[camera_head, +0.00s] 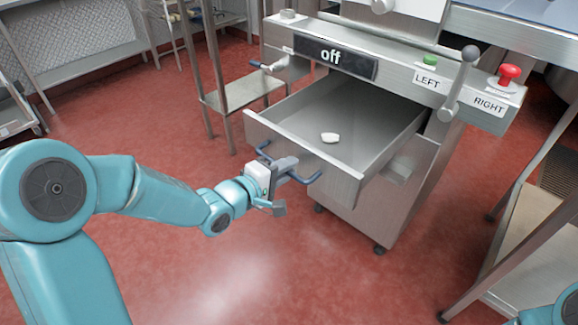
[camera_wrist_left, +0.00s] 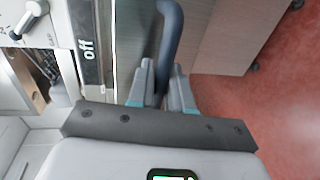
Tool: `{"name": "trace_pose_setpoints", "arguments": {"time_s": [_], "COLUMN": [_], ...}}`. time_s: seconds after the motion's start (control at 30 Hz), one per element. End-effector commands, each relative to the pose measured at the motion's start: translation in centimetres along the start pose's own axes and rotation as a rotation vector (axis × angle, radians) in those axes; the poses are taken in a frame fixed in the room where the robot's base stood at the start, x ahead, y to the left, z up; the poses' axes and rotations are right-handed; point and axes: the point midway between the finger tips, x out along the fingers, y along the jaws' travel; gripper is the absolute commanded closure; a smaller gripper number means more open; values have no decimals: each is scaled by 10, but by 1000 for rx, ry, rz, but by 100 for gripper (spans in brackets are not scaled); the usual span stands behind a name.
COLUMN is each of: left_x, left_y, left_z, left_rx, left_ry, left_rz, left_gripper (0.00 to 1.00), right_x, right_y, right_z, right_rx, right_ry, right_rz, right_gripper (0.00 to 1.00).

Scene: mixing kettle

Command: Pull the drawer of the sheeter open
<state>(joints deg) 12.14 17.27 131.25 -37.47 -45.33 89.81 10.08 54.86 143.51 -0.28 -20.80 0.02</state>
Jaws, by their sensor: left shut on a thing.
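The sheeter (camera_head: 400,75) is a steel machine with a dark "off" display. Its drawer (camera_head: 290,118) stands pulled out from the body, and its inside shows, with one small white piece (camera_head: 330,137) on the floor of it. A blue bar handle (camera_head: 306,180) is on the drawer's front. My left gripper (camera_head: 287,167) is at the drawer front, shut on the handle. In the left wrist view, the blue handle (camera_wrist_left: 170,40) runs between the two fingers (camera_wrist_left: 162,88). Of my right arm only a bit of teal shows at the lower right corner; its gripper is out of view.
A red button (camera_head: 509,74), a green button (camera_head: 430,61) and a ball-topped lever (camera_head: 460,85) are on the sheeter's front. A steel table (camera_head: 530,240) stands at the right. A small steel stand (camera_head: 240,95) is behind the drawer's left. The red floor in front is clear.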

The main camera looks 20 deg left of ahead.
Motion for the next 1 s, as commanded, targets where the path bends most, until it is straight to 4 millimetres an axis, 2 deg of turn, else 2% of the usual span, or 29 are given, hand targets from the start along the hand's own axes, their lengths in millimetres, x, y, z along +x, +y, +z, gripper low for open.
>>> {"name": "trace_pose_setpoints", "arguments": {"time_s": [0.23,0.27,0.3,0.67,0.77,1.0], "left_x": [-1,-1,-2,-6,-20,-82], "left_y": [0,0,0,0,1,2], "left_z": [0,0,0,-1,-1,-2], "left_rx": [1,1,1,0,0,-1], "left_ry": [-1,-1,0,1,3,7], "left_rz": [1,1,1,-1,-1,-1], "left_gripper": [100,74,63,63,63,63], "right_x": [0,0,0,-1,-3,-14], "right_y": [0,0,0,0,-1,-5], "right_z": [0,0,0,0,0,0], "right_rx": [0,0,0,0,0,0], "right_ry": [0,0,0,0,0,0], "right_rz": [0,0,0,0,0,0], "right_gripper": [22,22,22,22,22,22]}}
